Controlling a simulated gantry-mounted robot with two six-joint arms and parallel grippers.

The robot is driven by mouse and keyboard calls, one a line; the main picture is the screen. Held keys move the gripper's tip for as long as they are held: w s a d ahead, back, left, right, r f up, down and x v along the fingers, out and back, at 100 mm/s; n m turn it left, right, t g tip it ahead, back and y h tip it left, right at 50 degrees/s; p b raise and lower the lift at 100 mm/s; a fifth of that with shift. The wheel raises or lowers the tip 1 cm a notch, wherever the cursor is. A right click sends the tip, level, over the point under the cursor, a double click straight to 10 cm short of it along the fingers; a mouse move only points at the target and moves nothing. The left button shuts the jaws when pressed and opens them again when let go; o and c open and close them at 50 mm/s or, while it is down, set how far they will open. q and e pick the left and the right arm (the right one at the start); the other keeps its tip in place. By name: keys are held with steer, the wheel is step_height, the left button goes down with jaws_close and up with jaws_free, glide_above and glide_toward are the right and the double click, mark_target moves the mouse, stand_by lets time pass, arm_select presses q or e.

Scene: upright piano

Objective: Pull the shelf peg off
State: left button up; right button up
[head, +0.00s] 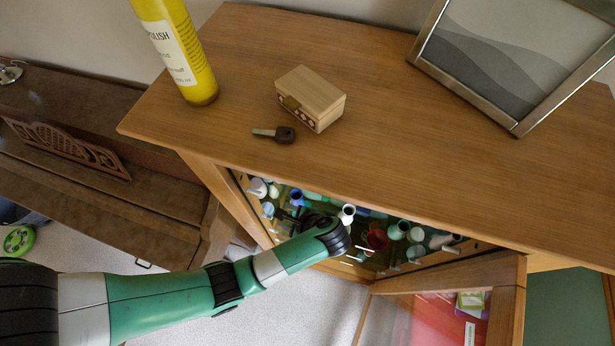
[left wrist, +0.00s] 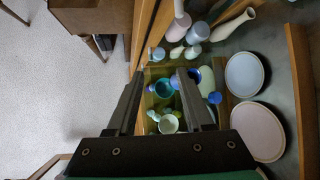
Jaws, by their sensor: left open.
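My left gripper (head: 312,222) reaches through the front of the wooden cabinet (head: 460,205), among small vessels; its fingertips are partly hidden in the head view. In the left wrist view the gripper (left wrist: 162,75) is open, its two dark fingers apart. Between and beyond them are a teal cup (left wrist: 163,88), a pale cup (left wrist: 168,124) and blue pieces, farther inside the cabinet. Nothing is clearly held. I cannot pick out the shelf peg for sure in either view. My right gripper is not in view.
A cabinet door (head: 510,290) hangs open at right. Plates (left wrist: 257,131) and vases crowd the right of the wrist view.

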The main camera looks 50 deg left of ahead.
arm_select(q)
glide_toward(253, 191)
steer(key=x, duration=0.7)
steer(key=shift+s+a+f, duration=0.1)
steer(key=shift+a, duration=0.15)
steer(key=shift+f, duration=0.2)
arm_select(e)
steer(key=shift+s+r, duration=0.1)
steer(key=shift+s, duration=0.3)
arm_select(q)
jaws_close()
stand_by(1.1)
